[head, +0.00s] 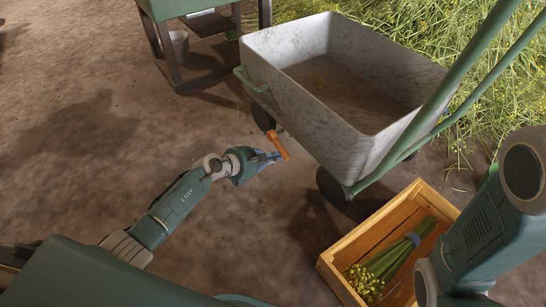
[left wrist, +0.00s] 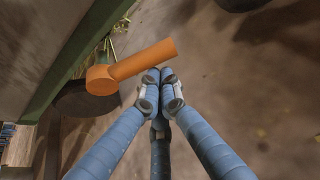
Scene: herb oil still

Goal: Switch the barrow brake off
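The barrow (head: 345,85) is a grey, worn metal tub on dark wheels with a green frame and long green handles. Its orange brake lever (head: 278,145) sticks out from the near side. In the left wrist view the lever (left wrist: 143,60) has a round hub at left and a bar slanting up to the right. My left gripper (head: 268,157) is right at the lever. Its blue fingers (left wrist: 160,76) are together at the tips, with nothing seen between them, just below the bar. Whether they touch it I cannot tell. My right gripper is not in view.
A wooden crate (head: 340,270) with a bundle of yellow-flowered stems (head: 395,258) stands on the ground at the lower right, near my right arm. A green table (head: 185,10) and a bucket (head: 180,42) are at the back. Bare ground lies left of the barrow.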

